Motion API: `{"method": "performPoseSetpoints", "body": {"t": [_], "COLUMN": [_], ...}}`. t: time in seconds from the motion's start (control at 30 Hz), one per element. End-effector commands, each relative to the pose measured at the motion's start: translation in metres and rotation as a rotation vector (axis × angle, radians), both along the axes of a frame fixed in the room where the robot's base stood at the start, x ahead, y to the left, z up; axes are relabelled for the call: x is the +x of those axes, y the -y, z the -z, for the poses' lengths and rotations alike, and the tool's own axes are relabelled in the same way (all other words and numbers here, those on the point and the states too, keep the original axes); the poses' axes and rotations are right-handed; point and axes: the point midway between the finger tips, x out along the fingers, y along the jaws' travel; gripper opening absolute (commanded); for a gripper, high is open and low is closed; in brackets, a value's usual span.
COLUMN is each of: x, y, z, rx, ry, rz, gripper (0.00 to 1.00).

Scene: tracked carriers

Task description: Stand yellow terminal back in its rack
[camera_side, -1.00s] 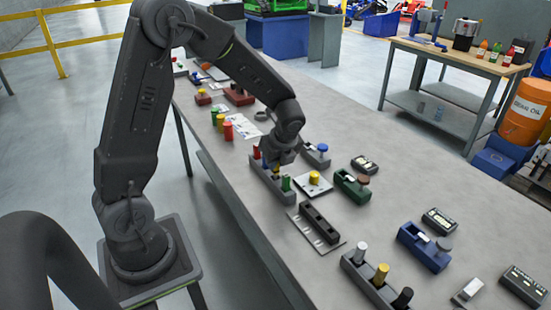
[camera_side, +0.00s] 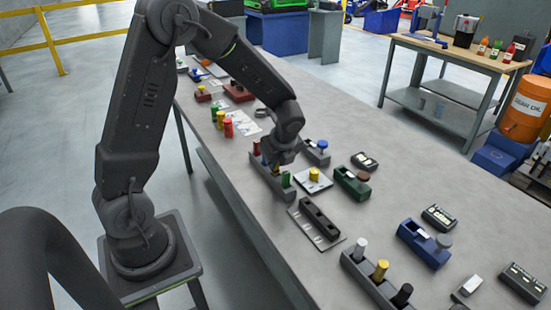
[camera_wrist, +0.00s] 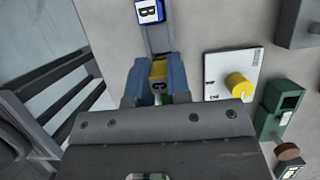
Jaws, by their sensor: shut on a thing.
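My gripper (camera_wrist: 155,88) has its two blue fingers closed on a small yellow block (camera_wrist: 158,72), the yellow terminal, with a dark mark on its face. In the side view my gripper (camera_side: 277,160) is low over a long grey rack (camera_side: 268,186). The rack holds a red terminal (camera_side: 256,148) at its far end and a green terminal (camera_side: 286,180) at its near end. My gripper hides most of the middle, so I cannot tell how deep the yellow terminal sits.
A white plate with a yellow knob (camera_side: 314,174) lies right of the rack; the knob also shows in the wrist view (camera_wrist: 240,86). A green holder (camera_side: 350,186) and a black slotted block (camera_side: 320,217) are nearby. Another grey rack (camera_side: 370,281) stands in front.

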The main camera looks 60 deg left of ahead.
Motion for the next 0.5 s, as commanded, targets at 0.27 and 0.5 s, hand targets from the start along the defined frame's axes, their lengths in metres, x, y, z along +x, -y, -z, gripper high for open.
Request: {"method": "performPoseSetpoints", "body": {"t": [0.27, 0.5], "x": [-0.0002, -0.0001], "y": [0.0002, 0.0001], "z": [0.0073, 0.0098], "rx": [-0.001, -0.001], "ry": [-0.001, 0.0], "rz": [0.001, 0.001], "gripper": [0.0, 0.0]}}
